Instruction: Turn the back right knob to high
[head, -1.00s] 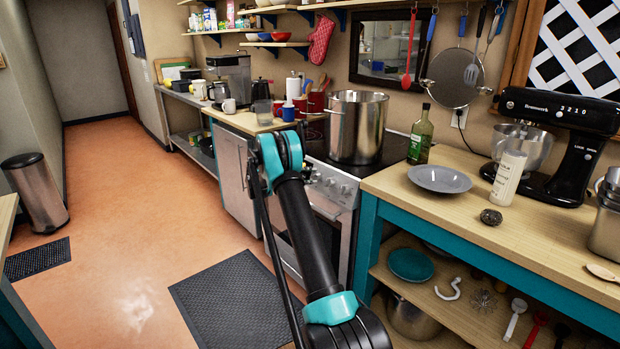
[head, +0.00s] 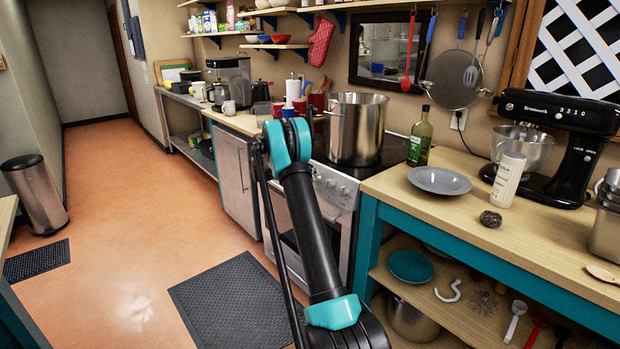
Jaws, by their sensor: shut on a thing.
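The stove (head: 382,160) stands mid-picture in the head view, with a dark glass top and a steel front. Several small knobs (head: 331,184) sit in a row on its front panel, right of my arm. They are too small to read their settings, and my arm hides the panel's left part. I cannot tell which one is the back right knob. My arm reaches up from the bottom to a teal joint in front of the stove's left side. My gripper does not show; the arm appears to hide it.
A large steel pot (head: 357,130) stands on the stove. A green bottle (head: 420,138) and a grey plate (head: 439,180) are on the right counter (head: 500,235). A black stand mixer (head: 560,135) is farther right. The floor left of the mat (head: 230,305) is clear.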

